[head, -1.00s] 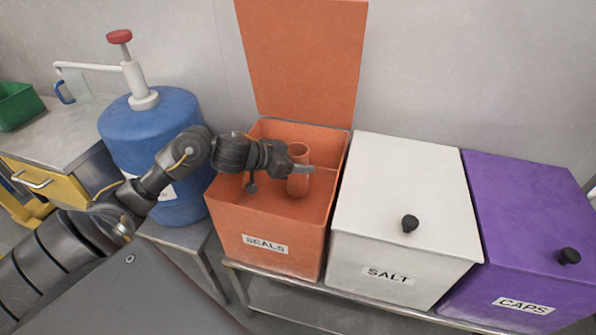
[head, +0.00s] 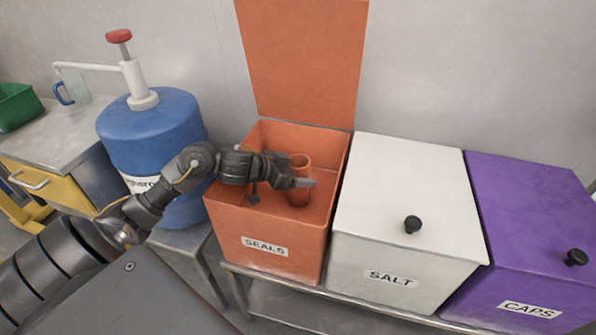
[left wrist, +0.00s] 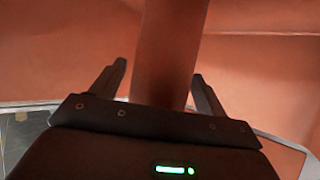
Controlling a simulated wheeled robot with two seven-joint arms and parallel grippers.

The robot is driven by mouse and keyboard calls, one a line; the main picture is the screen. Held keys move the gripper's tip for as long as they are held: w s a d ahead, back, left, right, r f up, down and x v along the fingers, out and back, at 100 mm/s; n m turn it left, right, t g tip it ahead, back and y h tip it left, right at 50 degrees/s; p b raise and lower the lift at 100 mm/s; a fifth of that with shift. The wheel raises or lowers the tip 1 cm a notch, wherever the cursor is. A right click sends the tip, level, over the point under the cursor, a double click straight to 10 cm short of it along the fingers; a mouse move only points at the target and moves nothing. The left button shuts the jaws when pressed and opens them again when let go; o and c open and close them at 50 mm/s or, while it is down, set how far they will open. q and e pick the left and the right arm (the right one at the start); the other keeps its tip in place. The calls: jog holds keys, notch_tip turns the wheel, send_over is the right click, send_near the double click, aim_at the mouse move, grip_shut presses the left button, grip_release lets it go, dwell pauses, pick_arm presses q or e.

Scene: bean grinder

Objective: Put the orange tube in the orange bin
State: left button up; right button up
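The orange tube (head: 299,170) stands roughly upright inside the open orange bin (head: 225,215), which is labelled SEALS, near its right side. My left gripper (head: 302,184) reaches into the bin from the left, with its fingers at the tube. In the left wrist view the tube (left wrist: 166,55) rises between the two spread fingers of the left gripper (left wrist: 160,72). A gap shows on the left side of the tube; the right finger is very close to it. The tube's lower end is hidden in the wrist view. My right gripper is not in view.
The bin's orange lid (head: 303,60) stands raised against the wall. A closed white SALT bin (head: 405,180) and a closed purple CAPS bin (head: 530,215) stand to the right. A blue drum with a pump (head: 152,130) stands close on the left.

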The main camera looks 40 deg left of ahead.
pick_arm(q)
jog(key=shift+r, duration=0.25)
jog(key=p+v, duration=0.1)
jog(key=v, duration=0.6)
jog(key=shift+s, duration=0.2)
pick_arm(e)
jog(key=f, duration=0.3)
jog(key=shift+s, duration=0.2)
pick_arm(q)
jog(key=shift+a+r+p, duration=0.1)
jog(key=shift+p, duration=0.2)
